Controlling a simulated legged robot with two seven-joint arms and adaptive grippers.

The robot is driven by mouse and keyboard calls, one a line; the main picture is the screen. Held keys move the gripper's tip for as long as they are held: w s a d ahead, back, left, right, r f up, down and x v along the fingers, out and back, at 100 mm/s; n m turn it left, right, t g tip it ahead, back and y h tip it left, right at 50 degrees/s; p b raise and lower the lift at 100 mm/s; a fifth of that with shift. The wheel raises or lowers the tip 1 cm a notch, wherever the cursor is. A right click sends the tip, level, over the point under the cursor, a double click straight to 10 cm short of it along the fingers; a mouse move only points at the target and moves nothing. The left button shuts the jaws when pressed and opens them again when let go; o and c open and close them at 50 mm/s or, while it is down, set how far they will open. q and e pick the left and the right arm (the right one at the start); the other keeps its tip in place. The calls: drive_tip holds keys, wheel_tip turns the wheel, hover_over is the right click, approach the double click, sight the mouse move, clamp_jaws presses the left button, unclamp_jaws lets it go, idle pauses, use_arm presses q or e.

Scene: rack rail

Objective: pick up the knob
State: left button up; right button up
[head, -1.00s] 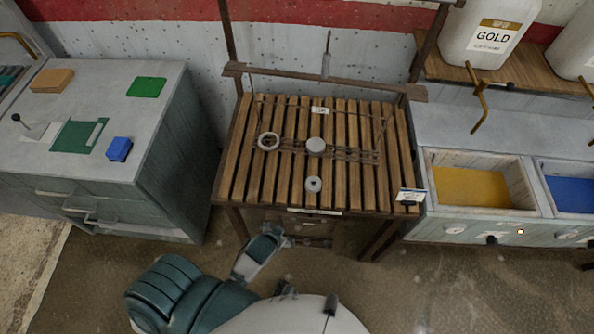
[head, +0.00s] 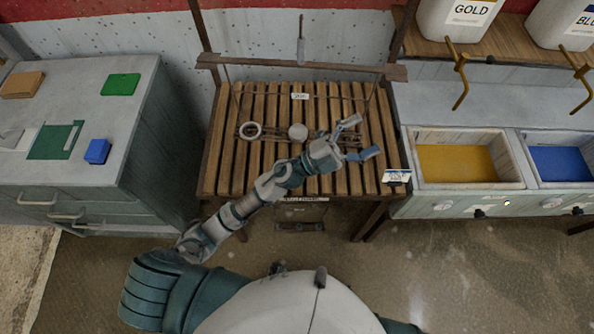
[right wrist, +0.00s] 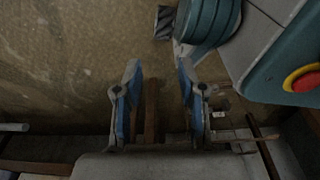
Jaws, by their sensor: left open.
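A pale round disc, which looks like the knob (head: 298,131), sits on the dark rack rail (head: 275,136) across the slatted wooden table (head: 230,165). A pale ring (head: 251,130) lies to its left. My left gripper (head: 364,137) is open, with nothing seen between its fingers. It is over the right part of the rail, to the right of the disc. My left forearm crosses the table front and hides the small round piece there. My right gripper (right wrist: 158,75) is open and empty in the right wrist view, with floor behind it.
A wooden crossbar (head: 300,67) stands above the table's back edge. A label (head: 397,176) is at its front right corner. A cabinet (head: 100,160) with blocks stands left; yellow (head: 455,163) and blue (head: 560,163) bins stand right. The table's left slats are clear.

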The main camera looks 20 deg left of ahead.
use_arm(q)
drive_tip(key=s+d+f+m+g+y, duration=0.3)
drive_tip(key=f+m+g, duration=0.1)
drive_tip(key=m+g, duration=0.35)
drive_tip(key=s+d+f+m+g+y, duration=0.3)
drive_tip(key=d+f+m+g, duration=0.15)
drive_tip(key=m+g, duration=0.3)
drive_tip(key=w+a+f+n+t+y, duration=0.1)
drive_tip(key=w+a+f+y, duration=0.15)
drive_tip(key=a+y, duration=0.4)
drive_tip(key=w+a+f+t+y, duration=0.15)
drive_tip(key=w+a+y, duration=0.25)
drive_tip(key=a, duration=0.5)
drive_tip(key=w+a+f+n+y, duration=0.1)
drive_tip(key=w+a+f+y, duration=0.3)
drive_tip(key=a, duration=0.4)
drive_tip(key=shift+y, duration=0.35)
drive_tip(key=f, duration=1)
drive_tip(key=shift+s+d, duration=0.15)
drive_tip(key=shift+d, duration=0.15)
drive_tip(key=shift+a+f, duration=0.35)
drive_tip(key=shift+f, duration=0.4)
wheel_tip(320, 180, down, 4)
drive_tip(key=shift+d+f, duration=0.15)
drive_tip(key=shift+a, duration=0.25)
drive_tip(key=c, duration=1.3)
